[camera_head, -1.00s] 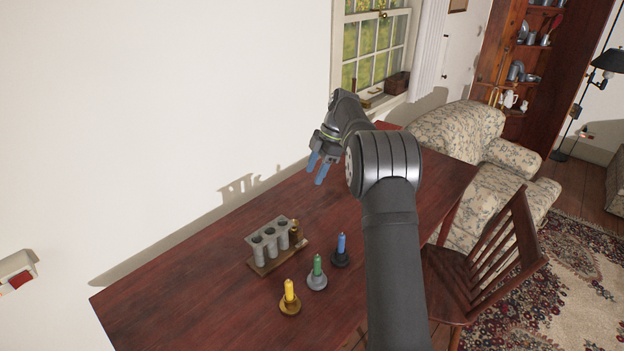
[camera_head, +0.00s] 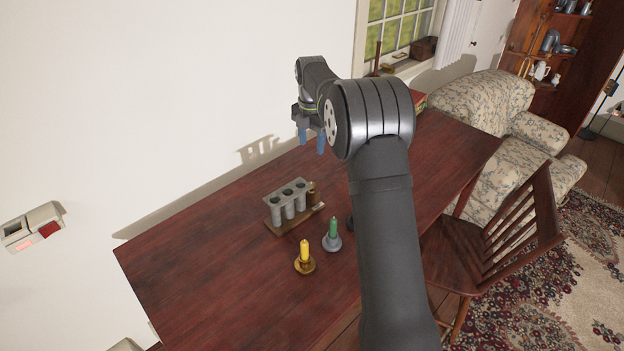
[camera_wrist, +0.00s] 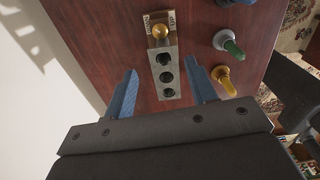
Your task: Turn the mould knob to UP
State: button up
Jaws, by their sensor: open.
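The mould (camera_head: 277,216) is a grey metal block with three dark round openings, standing on a wooden base on the dark red table. Its brass knob (camera_head: 311,189) is at the right end of that base. In the wrist view the knob (camera_wrist: 160,32) is at the top, beyond the mould (camera_wrist: 165,77), between two small pale labels whose words I cannot read surely. My gripper (camera_head: 311,144) is open and empty, with blue fingers pointing down, above and behind the mould. In the wrist view the fingers (camera_wrist: 162,68) spread either side of the mould; the knob is beyond their tips.
A yellow candle (camera_head: 304,252) and a green candle (camera_head: 333,230) stand in holders in front of the mould. A blue candle (camera_wrist: 227,3) shows only at the wrist view's top edge. The wall is close behind the table (camera_head: 210,270). A wooden chair (camera_head: 495,240) stands at right.

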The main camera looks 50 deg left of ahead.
aim_at(312, 184)
notch_tip(312, 184, down, 15)
dwell(0.3)
jog(key=c, duration=1)
jog(key=shift+m, duration=1.6)
jog(key=o, duration=1)
jog(key=shift+r, duration=0.1)
notch_tip(312, 184, up, 17)
jog(key=shift+r, duration=0.15)
